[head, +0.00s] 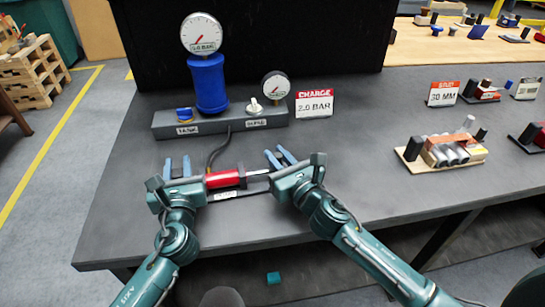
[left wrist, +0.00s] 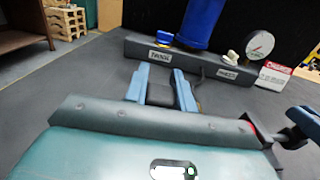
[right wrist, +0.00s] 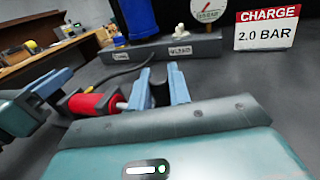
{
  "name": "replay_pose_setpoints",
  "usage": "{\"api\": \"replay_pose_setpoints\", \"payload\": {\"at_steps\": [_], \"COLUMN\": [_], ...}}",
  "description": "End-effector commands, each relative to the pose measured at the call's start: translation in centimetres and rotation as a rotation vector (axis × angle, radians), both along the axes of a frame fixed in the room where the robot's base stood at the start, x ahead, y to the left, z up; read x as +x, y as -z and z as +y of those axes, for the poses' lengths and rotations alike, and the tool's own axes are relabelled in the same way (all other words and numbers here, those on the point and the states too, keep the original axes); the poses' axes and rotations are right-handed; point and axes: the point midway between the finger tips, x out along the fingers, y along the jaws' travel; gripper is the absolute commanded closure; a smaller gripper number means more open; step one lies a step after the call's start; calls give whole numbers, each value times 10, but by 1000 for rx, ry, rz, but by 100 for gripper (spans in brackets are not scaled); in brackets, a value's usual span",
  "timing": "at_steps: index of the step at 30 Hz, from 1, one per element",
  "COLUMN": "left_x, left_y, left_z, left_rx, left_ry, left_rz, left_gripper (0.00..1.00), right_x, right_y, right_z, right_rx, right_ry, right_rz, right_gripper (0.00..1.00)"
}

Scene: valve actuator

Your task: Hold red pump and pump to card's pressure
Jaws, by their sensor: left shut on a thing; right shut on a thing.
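The red pump (head: 222,179) lies level at the front of the bench, its silver rod (head: 257,175) drawn out to the right. It also shows in the right wrist view (right wrist: 92,104). My left gripper (head: 177,168) is shut on the pump's dark left end, a dark piece between its fingers (left wrist: 160,92). My right gripper (head: 280,157) is shut on the dark handle (right wrist: 159,92) at the rod's end. The card (head: 314,104) reads CHARGE 2.0 BAR. A large gauge (head: 201,33) tops the blue tank (head: 208,83); its needle points lower left. The exact reading is too small to tell.
A grey manifold block (head: 220,122) carries the tank, a small gauge (head: 275,86), a blue-and-yellow knob (head: 184,113) and a white valve (head: 254,106). A dark hose (head: 216,150) runs from it toward the pump. A wooden rack with cylinders (head: 445,150) stands right. Bench between is clear.

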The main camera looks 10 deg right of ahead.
Motion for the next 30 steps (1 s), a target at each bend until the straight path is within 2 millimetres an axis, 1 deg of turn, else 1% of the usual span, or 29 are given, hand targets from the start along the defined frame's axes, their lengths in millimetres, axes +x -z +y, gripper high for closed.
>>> {"api": "replay_pose_setpoints", "payload": {"at_steps": [1, 2, 3, 10, 17, 20, 23, 30], "left_x": [-1, -1, -1, -1, -1, -1, -1, 0], "left_y": [7, 7, 7, 7, 7, 7, 7, 7], "left_z": [3, 3, 3, 4, 4, 4, 4, 4], "left_rx": [1, 1, 1, 2, 3, 3, 3, 4], "left_ry": [-7, -7, -8, -9, -9, -9, -9, -9], "left_rz": [14, 14, 14, 14, 14, 13, 13, 13], "left_gripper": [100, 100, 100, 100, 100, 100, 100, 100], "right_x": [2, 2, 3, 2, 1, -3, -15, -65], "right_y": [1, 1, 1, 1, 1, 1, 2, 2], "right_z": [-6, -6, -6, -5, -3, -5, -9, -26], "right_rx": [-5, -5, -5, -5, -3, -4, -4, -4], "right_ry": [14, 15, 15, 13, 9, 9, 8, 9], "right_rz": [2, 2, 2, 2, 1, 2, 3, 5], "right_gripper": [100, 100, 81, 62, 61, 61, 61, 61]}}
